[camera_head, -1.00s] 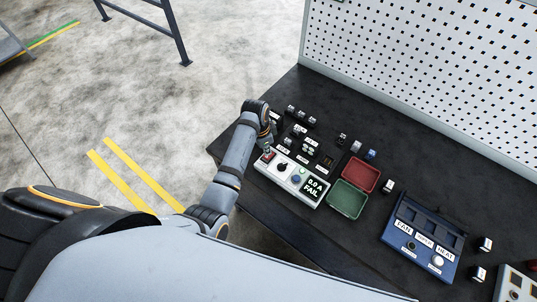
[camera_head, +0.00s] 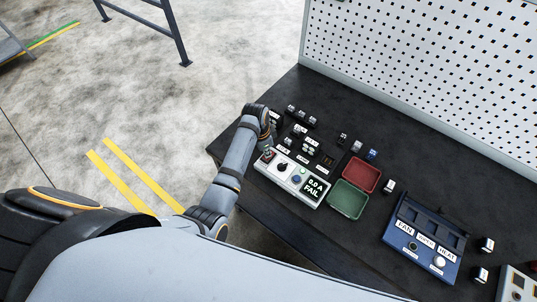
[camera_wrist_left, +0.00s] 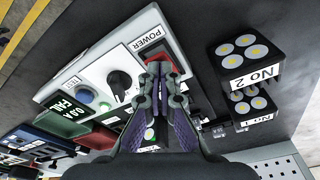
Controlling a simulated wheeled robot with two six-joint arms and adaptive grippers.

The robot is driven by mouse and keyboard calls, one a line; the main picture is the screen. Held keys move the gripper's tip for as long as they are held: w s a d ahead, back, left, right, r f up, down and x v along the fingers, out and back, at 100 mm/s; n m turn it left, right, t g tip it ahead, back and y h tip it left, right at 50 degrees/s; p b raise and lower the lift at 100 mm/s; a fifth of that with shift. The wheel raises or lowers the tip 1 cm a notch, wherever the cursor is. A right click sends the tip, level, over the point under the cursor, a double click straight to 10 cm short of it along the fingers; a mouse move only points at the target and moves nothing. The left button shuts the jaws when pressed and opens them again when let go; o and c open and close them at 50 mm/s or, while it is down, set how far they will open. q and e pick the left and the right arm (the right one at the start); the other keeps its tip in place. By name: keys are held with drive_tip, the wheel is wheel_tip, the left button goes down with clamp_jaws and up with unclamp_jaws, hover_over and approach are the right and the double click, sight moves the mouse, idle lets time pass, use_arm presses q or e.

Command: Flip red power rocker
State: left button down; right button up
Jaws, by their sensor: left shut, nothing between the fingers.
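The red power rocker (camera_head: 268,155) is at the box's left end. My left gripper (camera_head: 271,142) is shut and empty, just behind that end of the box. In the left wrist view, the shut fingertips (camera_wrist_left: 158,72) are in front of the panel beside the POWER label (camera_wrist_left: 153,38). My right gripper is out of view.
A red tray (camera_head: 380,178) and a green tray (camera_head: 334,207) stand right of the box. A blue panel (camera_head: 400,256) labelled FAN and HEAT is farther right. Several small black modules are behind the box. A perforated board (camera_head: 430,70) closes off the back.

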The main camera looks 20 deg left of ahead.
use_arm(q)
drive_tip(key=shift+f, duration=0.3)
drive_tip(key=shift+r, duration=0.1)
wheel_tip(320, 180, up, 2)
drive_tip(key=shift+r+p, duration=0.2)
drive_tip(key=shift+p, duration=0.9)
drive_tip(key=shift+r, duration=2.25)
